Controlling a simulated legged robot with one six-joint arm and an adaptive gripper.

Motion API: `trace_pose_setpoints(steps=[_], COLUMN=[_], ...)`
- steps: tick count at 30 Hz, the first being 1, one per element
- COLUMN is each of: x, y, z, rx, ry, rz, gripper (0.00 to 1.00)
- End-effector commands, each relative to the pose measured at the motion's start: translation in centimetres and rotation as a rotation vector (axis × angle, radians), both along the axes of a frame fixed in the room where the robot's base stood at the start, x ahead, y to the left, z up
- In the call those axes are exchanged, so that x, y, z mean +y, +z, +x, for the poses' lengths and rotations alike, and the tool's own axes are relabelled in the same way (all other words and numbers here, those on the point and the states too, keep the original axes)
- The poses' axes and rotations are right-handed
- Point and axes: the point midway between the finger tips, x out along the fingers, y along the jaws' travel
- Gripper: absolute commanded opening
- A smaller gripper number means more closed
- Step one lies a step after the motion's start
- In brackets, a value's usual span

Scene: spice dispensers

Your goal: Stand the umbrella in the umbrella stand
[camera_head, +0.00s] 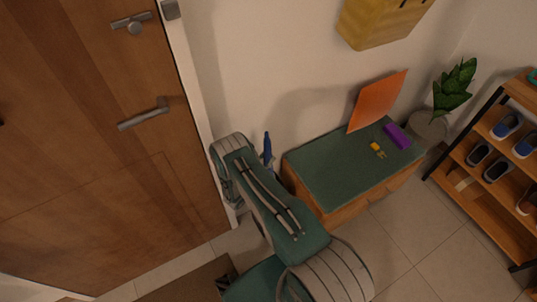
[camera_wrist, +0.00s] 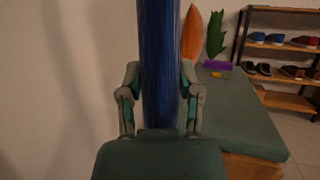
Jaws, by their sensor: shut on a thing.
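The blue umbrella (camera_wrist: 159,40) stands roughly upright between the fingers of my gripper (camera_wrist: 160,75) in the wrist view. The two fingers press on it from the left and right, and the gripper is shut on it. Its upper and lower ends are out of that view. In the head view a short piece of the blue umbrella (camera_head: 267,148) shows beside my arm, near the wall. My arm hides the rest of it and the gripper there. I cannot make out the umbrella stand in either view.
A bench with a green top (camera_head: 335,178) stands to the right of my arm, holding an orange panel (camera_head: 378,98), a purple item (camera_head: 397,136) and a small yellow item (camera_head: 377,150). A wooden door (camera_head: 90,150) is at left. A shoe rack (camera_head: 490,185) and potted plant (camera_head: 455,85) are at right.

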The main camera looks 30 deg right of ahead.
Motion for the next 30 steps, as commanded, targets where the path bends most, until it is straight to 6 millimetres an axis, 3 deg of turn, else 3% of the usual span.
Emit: trace_pose_setpoints(steps=[19, 30], x=[0.0, 0.0], y=[-4.4, -5.4], z=[0.0, 0.0], rx=[0.0, -0.001], ry=[0.0, 0.0], rz=[-0.001, -0.001], gripper=[0.0, 0.0])
